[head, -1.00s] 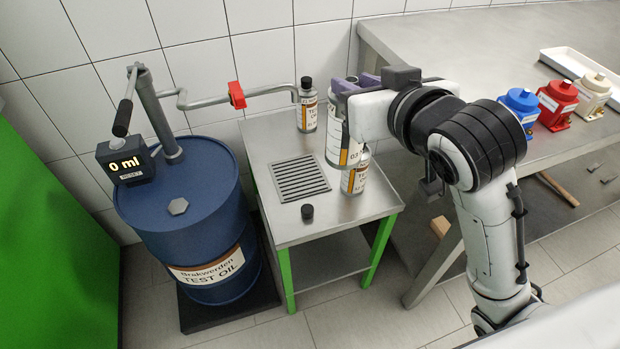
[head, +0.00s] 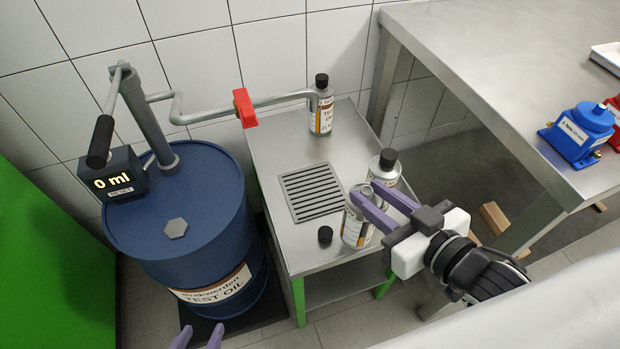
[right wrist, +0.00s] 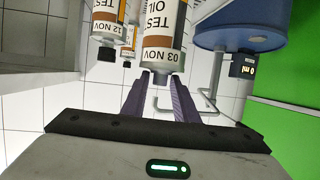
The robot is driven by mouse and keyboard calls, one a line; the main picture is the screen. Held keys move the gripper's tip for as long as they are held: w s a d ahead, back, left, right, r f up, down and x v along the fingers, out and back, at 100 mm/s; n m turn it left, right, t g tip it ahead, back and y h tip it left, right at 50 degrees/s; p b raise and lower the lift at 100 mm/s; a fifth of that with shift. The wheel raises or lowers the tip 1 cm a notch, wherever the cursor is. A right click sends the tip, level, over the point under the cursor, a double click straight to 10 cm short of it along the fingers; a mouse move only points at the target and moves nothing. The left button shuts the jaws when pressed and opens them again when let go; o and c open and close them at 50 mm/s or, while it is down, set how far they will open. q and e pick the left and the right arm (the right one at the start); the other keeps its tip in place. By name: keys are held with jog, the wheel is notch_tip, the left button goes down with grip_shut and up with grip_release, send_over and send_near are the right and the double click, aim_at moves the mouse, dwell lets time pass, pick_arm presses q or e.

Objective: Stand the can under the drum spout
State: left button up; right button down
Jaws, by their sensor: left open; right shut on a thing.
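A white-and-brown can (head: 356,228) without a cap is at the front right of the small steel table, its top between the fingers of my right gripper (head: 362,193). The can's label reads 03 NOV in the right wrist view (right wrist: 164,45). I cannot tell whether it touches the table. My right gripper is shut on it. The drum spout (head: 290,101) runs from the blue drum (head: 185,235) over the table's back, ending by a capped can (head: 320,119). My left gripper (head: 199,339) is open and empty at the bottom edge; only its fingertips show.
A second capped can (head: 386,173) stands close behind the held can. A loose black cap (head: 325,235) lies left of the held can. A drain grate (head: 311,192) fills the middle of the small table (head: 270,150). A red valve handle (head: 244,108) sits on the pipe.

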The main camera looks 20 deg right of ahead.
jog(key=w+r+x, duration=0.1)
jog(key=r+x, duration=0.1)
jog(key=x, duration=1.6)
jog(key=shift+a+r, duration=0.2)
jog(key=shift+r, duration=0.2)
jog(key=c, duration=1.4)
grip_release()
jog(key=shift+s+f, duration=0.1)
jog(key=shift+f, duration=0.15)
jog(key=shift+r, duration=0.1)
jog(key=v, duration=1.2)
jog(key=shift+p, duration=0.4)
